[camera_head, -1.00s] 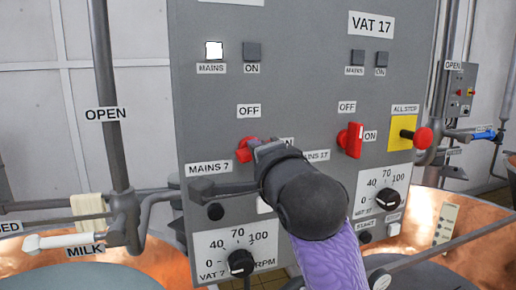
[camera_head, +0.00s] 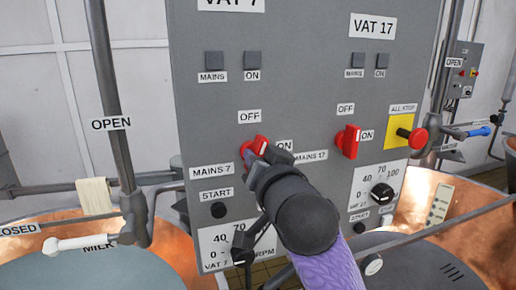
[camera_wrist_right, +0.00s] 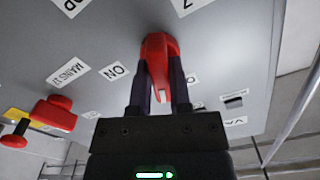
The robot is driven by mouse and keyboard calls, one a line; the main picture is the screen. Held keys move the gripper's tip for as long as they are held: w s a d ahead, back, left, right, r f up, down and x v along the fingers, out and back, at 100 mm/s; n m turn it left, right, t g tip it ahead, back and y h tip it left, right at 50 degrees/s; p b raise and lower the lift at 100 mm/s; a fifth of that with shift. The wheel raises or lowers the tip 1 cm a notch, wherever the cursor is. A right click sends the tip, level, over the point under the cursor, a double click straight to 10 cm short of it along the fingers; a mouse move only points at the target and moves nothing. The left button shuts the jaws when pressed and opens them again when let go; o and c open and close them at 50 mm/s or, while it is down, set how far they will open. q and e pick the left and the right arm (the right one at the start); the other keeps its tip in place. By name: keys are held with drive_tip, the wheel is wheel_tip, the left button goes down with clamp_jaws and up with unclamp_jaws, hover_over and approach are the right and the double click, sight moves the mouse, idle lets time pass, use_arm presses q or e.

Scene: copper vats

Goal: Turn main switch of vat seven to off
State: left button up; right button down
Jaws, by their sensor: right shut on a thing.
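The red MAINS 7 switch (camera_head: 256,146) sits on the grey panel (camera_head: 300,90), between the OFF label above it and the ON label to its right. My right gripper (camera_head: 262,152) is shut on this switch. In the right wrist view the two dark fingers of the right gripper (camera_wrist_right: 166,92) stand on either side of the red switch (camera_wrist_right: 160,62). The MAINS lamp (camera_head: 214,61) of the left column is dark. My left gripper is not in view.
The red MAINS 17 switch (camera_head: 348,141) is to the right on the same panel. Beyond it is a red ALL STOP button (camera_head: 417,137) on a yellow plate (camera_head: 396,128). A speed dial (camera_head: 382,193) is below. Copper vats (camera_head: 410,205) and pipes (camera_head: 110,100) flank the panel.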

drive_tip(key=shift+f+n+p, duration=0.1)
drive_tip(key=shift+n+p, duration=1.15)
drive_tip(key=shift+n, duration=0.95)
drive_tip(key=shift+f, duration=0.1)
drive_tip(key=c, duration=0.6)
unclamp_jaws()
drive_tip(key=shift+o, duration=0.2)
drive_tip(key=b+v, duration=0.2)
drive_tip(key=v, duration=0.8)
drive_tip(key=shift+b, duration=0.35)
